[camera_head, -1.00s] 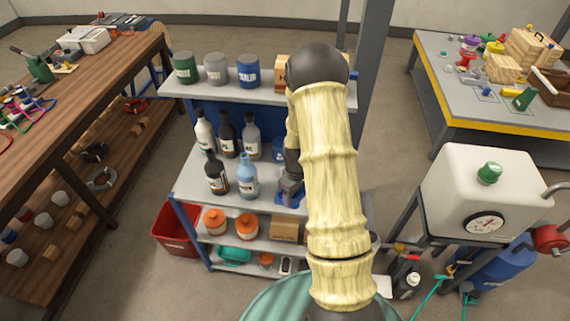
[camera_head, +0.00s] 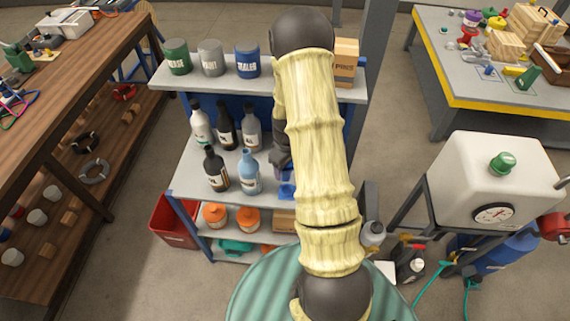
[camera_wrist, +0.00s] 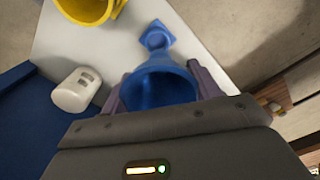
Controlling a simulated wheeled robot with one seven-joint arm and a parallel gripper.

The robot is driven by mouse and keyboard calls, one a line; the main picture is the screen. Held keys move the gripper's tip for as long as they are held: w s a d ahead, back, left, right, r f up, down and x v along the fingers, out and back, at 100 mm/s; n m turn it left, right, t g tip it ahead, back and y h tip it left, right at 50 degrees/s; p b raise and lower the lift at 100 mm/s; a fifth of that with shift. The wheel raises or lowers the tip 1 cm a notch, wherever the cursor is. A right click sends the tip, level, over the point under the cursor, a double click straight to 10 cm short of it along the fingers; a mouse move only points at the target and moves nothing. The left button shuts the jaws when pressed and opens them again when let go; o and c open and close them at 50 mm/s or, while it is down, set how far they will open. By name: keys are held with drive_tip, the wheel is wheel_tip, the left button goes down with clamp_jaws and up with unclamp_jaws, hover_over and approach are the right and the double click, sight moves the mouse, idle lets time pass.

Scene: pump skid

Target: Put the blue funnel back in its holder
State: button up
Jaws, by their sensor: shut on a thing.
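The blue funnel (camera_wrist: 160,88) is between the two fingers of my gripper (camera_wrist: 158,82) in the wrist view, its wide mouth facing the camera. The gripper is shut on it. Just beyond the funnel is a blue piece with a square base (camera_wrist: 157,36) on the pale shelf surface, which looks like the holder. I cannot tell whether the funnel's lower end touches it. In the head view my gripper (camera_head: 282,157) is over the right part of the middle shelf, partly hidden by my arm. A blue patch (camera_head: 287,190) shows on the shelf below it.
In the wrist view a yellow container (camera_wrist: 88,8) and a white cylinder (camera_wrist: 76,90) stand left of the funnel. Several bottles (camera_head: 218,168) stand left of my gripper in the head view. The upper shelf (camera_head: 210,87) carries cans and a box (camera_head: 346,60).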

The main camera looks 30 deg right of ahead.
drive_tip(key=shift+s+d, duration=0.25)
drive_tip(key=shift+d+f, duration=0.15)
drive_tip(key=shift+f, duration=0.05)
drive_tip(key=shift+w+a+f+b, duration=0.1)
drive_tip(key=shift+f+b, duration=0.7)
drive_tip(key=shift+f, duration=0.2)
drive_tip(key=shift+w+a+f+b, duration=0.1)
drive_tip(key=shift+f+b, duration=0.65)
drive_tip(key=shift+f, duration=0.25)
drive_tip(key=shift+f+b, duration=0.5)
drive_tip(key=shift+f, duration=0.15)
drive_tip(key=shift+r, duration=0.15)
drive_tip(key=shift+s+d, duration=0.1)
drive_tip(key=shift+f+b, duration=1.1)
drive_tip(key=shift+f, duration=0.6)
